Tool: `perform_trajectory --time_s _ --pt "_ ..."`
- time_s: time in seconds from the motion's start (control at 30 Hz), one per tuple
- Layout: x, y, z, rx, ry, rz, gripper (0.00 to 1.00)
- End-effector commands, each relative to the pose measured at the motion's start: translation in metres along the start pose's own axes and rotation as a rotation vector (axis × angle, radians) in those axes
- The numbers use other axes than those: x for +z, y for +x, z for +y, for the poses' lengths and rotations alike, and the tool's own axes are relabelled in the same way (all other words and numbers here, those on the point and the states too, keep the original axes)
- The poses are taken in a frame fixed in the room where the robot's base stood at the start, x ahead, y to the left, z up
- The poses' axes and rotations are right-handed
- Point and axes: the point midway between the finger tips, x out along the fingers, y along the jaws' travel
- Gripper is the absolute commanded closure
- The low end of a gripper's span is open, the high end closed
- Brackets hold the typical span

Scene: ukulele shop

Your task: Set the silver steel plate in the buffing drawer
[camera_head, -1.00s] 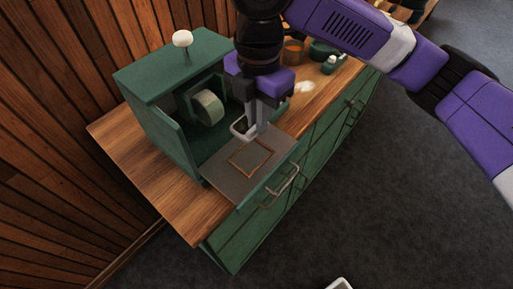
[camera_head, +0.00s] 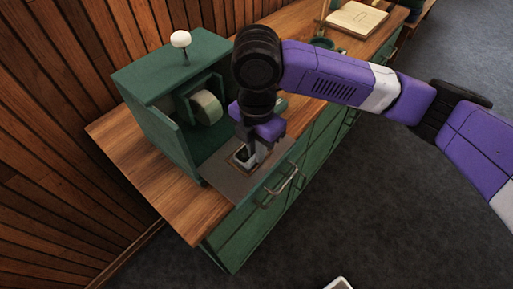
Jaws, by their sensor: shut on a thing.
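My gripper (camera_head: 252,160) points down over the pulled-out buffing drawer (camera_head: 228,184), low and close to its grey surface. It is shut on the silver steel plate (camera_head: 243,157), a small piece with a pale rim, mostly hidden by the fingers. The plate is over the brown square outline (camera_head: 236,167) on the drawer surface. I cannot tell whether it touches the surface. The drawer has a metal bar handle (camera_head: 283,179) at its front.
A green buffing cabinet (camera_head: 165,80) with a pale wheel (camera_head: 207,107) stands behind the drawer; a white knob (camera_head: 181,39) tops it. The wooden counter (camera_head: 150,172) is bare at left. An open book (camera_head: 357,18) lies at the far end.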

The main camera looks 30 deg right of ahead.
Motion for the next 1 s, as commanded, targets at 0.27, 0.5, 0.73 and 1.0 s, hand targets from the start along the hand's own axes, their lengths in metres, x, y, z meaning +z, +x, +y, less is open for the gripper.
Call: perform_trajectory --time_s 0.27,0.5,0.73,1.0 --pt "0.000 0.006 0.000 0.000 0.000 0.000 1.00" --pt "0.000 0.006 0.000 0.000 0.000 0.000 0.69" --pt "0.000 0.004 0.000 0.000 0.000 -0.001 0.69" --pt "0.000 -0.027 0.001 0.003 0.000 -0.002 0.69"
